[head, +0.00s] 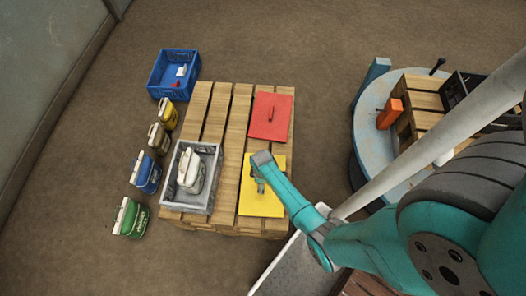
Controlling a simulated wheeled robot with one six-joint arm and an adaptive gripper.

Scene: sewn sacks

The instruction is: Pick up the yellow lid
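The yellow lid (264,206) is a flat yellow rectangle on the front right part of the slatted wooden pallet (205,107). My gripper (261,186) is over the lid, and my wrist and teal arm cover part of its middle and right side. The fingers are small and mostly hidden, so I cannot tell whether they are open or shut, or whether they touch the lid. The lid appears to lie flat on the pallet.
A red lid (285,118) with a handle lies behind the yellow one. A grey crate (211,160) holding a sack is to the left. Several sacks (147,172) line the floor by the pallet, near a blue crate (160,73). A round platform (370,140) stands right.

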